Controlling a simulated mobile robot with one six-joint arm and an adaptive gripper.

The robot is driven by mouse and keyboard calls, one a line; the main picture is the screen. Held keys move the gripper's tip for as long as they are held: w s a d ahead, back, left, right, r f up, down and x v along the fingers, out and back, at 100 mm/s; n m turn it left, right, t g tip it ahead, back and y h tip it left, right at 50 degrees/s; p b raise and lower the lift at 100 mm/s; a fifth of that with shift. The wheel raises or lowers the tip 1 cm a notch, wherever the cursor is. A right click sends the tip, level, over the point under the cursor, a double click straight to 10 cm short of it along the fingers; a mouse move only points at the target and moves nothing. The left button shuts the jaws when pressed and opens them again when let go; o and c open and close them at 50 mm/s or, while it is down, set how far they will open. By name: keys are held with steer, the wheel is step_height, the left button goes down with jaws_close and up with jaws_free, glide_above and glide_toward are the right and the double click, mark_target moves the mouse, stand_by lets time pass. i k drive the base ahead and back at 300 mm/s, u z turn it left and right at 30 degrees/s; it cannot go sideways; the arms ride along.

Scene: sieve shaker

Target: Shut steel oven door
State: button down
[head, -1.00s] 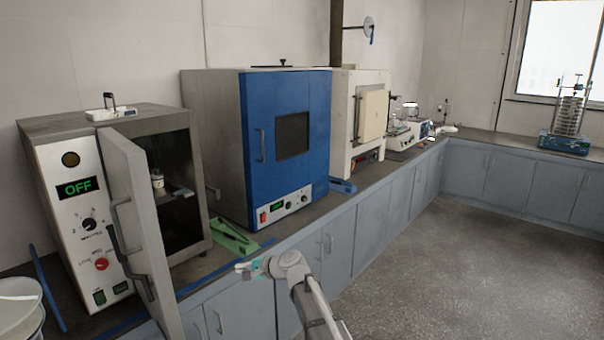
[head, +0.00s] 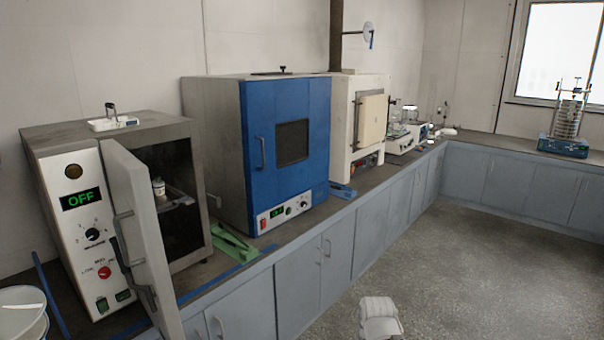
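The steel oven (head: 155,126) stands at the left end of the bench, with a white control panel and a green "OFF" display. Its steel door (head: 140,215) stands wide open, swung out toward me from the left side of the chamber opening. A door handle (head: 124,236) shows on the door's face. Inside the dark chamber a small white jar (head: 158,188) stands on a shelf. A pale part of my arm (head: 380,318) shows at the bottom, over the floor and apart from the door. My gripper is out of view.
A green bracket-like object (head: 233,245) lies on the bench right of the steel oven. A blue oven (head: 285,100) with its door shut stands further right. A white bucket (head: 20,315) is at lower left. The floor (head: 470,260) in front of the cabinets is clear.

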mark_target(136, 225)
steer(key=u, duration=1.35)
